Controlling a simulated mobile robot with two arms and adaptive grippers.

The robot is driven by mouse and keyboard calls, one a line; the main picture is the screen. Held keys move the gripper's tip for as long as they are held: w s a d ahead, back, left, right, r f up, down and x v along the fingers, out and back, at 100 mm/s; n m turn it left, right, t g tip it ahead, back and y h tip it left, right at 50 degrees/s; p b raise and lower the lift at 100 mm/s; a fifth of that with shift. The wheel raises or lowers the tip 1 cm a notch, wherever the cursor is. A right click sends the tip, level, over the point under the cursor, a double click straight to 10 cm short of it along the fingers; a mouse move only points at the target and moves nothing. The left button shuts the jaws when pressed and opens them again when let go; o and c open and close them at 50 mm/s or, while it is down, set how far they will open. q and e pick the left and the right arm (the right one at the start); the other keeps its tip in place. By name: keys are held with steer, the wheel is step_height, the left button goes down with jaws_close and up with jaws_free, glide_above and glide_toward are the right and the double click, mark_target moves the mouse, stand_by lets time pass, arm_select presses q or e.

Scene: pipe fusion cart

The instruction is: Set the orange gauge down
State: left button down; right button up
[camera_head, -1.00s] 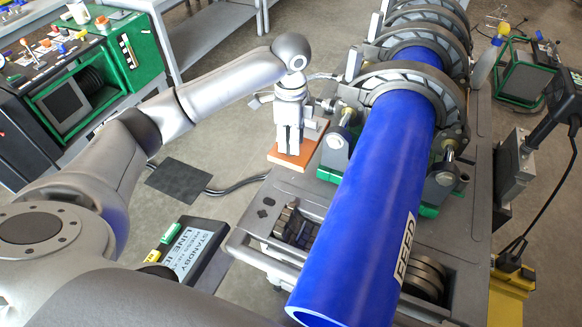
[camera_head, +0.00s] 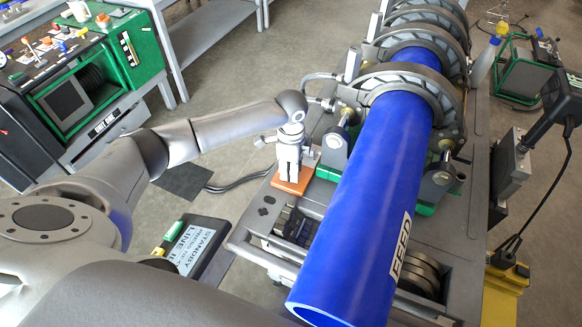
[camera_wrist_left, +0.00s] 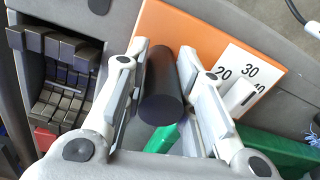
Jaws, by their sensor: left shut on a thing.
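The orange gauge (camera_head: 293,186) is a flat orange plate at the cart's left side in the head view. In the left wrist view the orange plate (camera_wrist_left: 195,32) carries a white scale (camera_wrist_left: 243,72) with numbers and an upright dark cylindrical handle (camera_wrist_left: 160,103). My left gripper (camera_head: 289,165) is above the plate, its fingers on both sides of the handle and shut on it. In the left wrist view the gripper (camera_wrist_left: 162,75) covers part of the plate. The plate is at or just above the cart deck (camera_head: 262,207); I cannot tell if it touches. My right gripper is not in view.
A large blue pipe (camera_head: 375,205) in ring clamps (camera_head: 437,95) stands close to the right of the gauge. A slotted tray of dark blocks (camera_head: 297,225) lies in front. A standby panel (camera_head: 192,245) is left of the cart. Bare deck around the gauge is narrow.

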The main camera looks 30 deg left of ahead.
arm_select(q)
steer(key=c, duration=1.2)
jaws_free()
step_height(320, 180, up, 11)
steer(key=shift+f+b, duration=0.1)
steer(key=shift+b, duration=1.15)
steer(key=shift+r, duration=0.65)
